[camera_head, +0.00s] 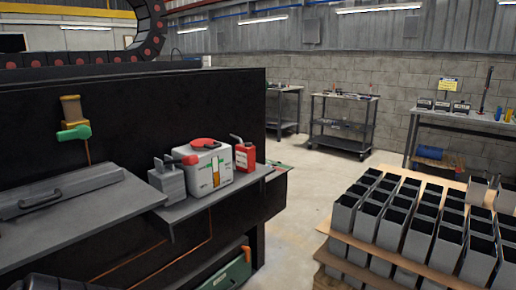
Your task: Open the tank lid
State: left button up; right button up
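The tank (208,168) is a white box with a yellow-orange sight strip and a green mark on its front. It stands on a grey ledge (205,198) attached to the black machine. Its round red lid (204,144) lies on top of the tank. I cannot tell how tightly it is seated. A small red part (188,159) shows at the tank's upper left edge. Neither of my grippers is in view.
A red can (244,155) stands right of the tank, and a grey metal block (167,182) stands left of it. A grey cover with a handle (70,205) lies further left. Stacked grey bins (415,225) fill the right foreground. Open floor (305,185) lies between.

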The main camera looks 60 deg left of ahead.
aim_at(206, 143)
jog(key=u, duration=2)
jog(key=k, duration=0.5)
jog(key=z, duration=2.1)
jog(key=i, duration=1.25)
jog(key=u, duration=1.25)
